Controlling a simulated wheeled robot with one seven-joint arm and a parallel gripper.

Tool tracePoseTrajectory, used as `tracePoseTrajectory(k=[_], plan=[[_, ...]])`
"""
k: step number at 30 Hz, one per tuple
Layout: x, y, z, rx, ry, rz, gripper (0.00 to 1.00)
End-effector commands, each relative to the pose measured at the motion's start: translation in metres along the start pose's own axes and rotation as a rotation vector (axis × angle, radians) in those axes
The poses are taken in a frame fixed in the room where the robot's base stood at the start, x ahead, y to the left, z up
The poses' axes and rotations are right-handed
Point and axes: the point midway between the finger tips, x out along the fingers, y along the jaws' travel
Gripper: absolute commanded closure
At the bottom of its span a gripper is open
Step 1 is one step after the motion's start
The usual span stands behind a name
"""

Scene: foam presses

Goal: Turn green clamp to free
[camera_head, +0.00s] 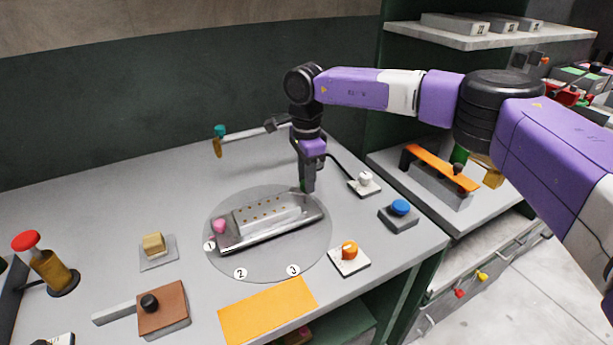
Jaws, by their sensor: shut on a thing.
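My gripper (308,186) points straight down at the right end of the metal fixture (270,232). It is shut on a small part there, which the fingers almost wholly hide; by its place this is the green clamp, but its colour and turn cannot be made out. The fixture is a long bar with a pale perforated block (266,212) on it, lying slantwise on a round grey plate (240,262) marked 1, 2 and 3. A pink clamp knob (220,226) sits at the fixture's left end.
A white-knobbed box (365,181), a blue button (400,208) and an orange dial (349,250) stand right of the plate. An orange mat (268,311) lies in front. A red-topped lever (28,242) is far left.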

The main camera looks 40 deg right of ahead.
Motion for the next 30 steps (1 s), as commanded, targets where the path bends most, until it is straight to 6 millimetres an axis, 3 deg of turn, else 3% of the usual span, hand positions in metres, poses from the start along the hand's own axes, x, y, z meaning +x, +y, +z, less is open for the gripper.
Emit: tracePoseTrajectory(k=[18, 30], plan=[[-0.0023, -0.0006, -0.0012, 0.578, 0.002, -0.002, 1.0], [-0.0019, -0.0008, -0.0012, 0.837, 0.001, -0.002, 1.0]])
